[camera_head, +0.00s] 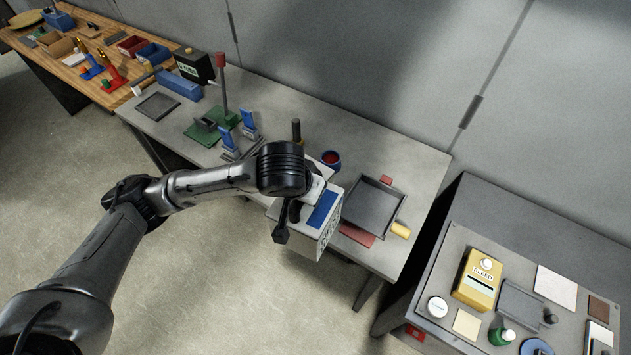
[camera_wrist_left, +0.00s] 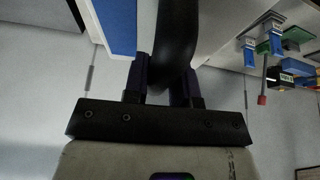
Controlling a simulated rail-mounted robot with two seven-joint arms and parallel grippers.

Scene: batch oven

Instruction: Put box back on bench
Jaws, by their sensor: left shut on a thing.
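The box (camera_head: 328,233) is white with a blue panel on top and dark lettering on its side. In the head view it is at the front edge of the grey bench (camera_head: 415,170), covering part of that edge; I cannot tell whether it touches the bench. My left gripper (camera_head: 294,212) is at the box's left side, partly hidden by my wrist. In the left wrist view, the gripper (camera_wrist_left: 168,88) is shut on a dark, curved handle (camera_wrist_left: 176,40) of the box, whose white and blue surface (camera_wrist_left: 116,22) shows beside it. My right gripper is not in view.
Blue clamps (camera_head: 249,124) stand farther left. A side table (camera_head: 455,240) with a yellow box (camera_head: 477,280) stands at the right.

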